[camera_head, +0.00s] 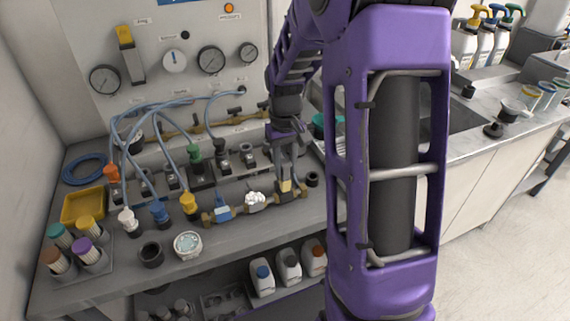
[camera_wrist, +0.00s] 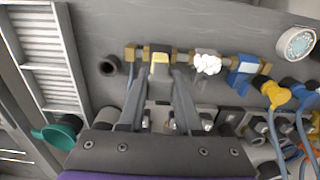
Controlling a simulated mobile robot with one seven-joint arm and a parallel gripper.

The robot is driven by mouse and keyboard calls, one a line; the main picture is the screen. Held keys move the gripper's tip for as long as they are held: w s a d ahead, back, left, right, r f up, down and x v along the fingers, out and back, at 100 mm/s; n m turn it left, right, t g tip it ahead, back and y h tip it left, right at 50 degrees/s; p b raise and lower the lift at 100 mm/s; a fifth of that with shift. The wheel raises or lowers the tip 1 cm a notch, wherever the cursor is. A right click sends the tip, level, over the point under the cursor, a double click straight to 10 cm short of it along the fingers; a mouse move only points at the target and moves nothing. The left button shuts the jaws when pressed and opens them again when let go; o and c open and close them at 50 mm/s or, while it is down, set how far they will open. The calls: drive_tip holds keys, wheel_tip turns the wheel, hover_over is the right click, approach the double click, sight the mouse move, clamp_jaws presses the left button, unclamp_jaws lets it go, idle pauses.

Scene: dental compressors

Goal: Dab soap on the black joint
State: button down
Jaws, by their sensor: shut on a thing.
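My gripper (camera_wrist: 159,72) is shut on a small yellow block (camera_wrist: 160,57) at the brass line; in the head view the block (camera_head: 287,186) shows below my fingers. I cannot tell whether it is loose or part of the line. White foam (camera_head: 255,198) covers a fitting beside it and also shows in the wrist view (camera_wrist: 207,64). A blue fitting (camera_head: 222,212) sits beyond the foam. A black fitting (camera_head: 219,147) stands on the rear row next to a green one (camera_head: 193,152); I cannot tell if it is the black joint. A round tub (camera_head: 187,244) holds pale, bluish contents.
Black cups stand at the bench front (camera_head: 151,255) and right of the line (camera_head: 312,179). Blue hoses (camera_head: 165,143) arch over the left fittings. A yellow tray (camera_head: 83,206) and several coloured-cap jars (camera_head: 88,252) stand at left. A gauge panel (camera_head: 185,60) rises behind.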

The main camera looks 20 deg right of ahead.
drive_tip(key=shift+f+b, duration=0.3)
drive_tip(key=shift+f, duration=0.3)
idle(1.6)
drive_tip(key=shift+r+p, duration=2.8)
drive_tip(key=shift+r, duration=0.8)
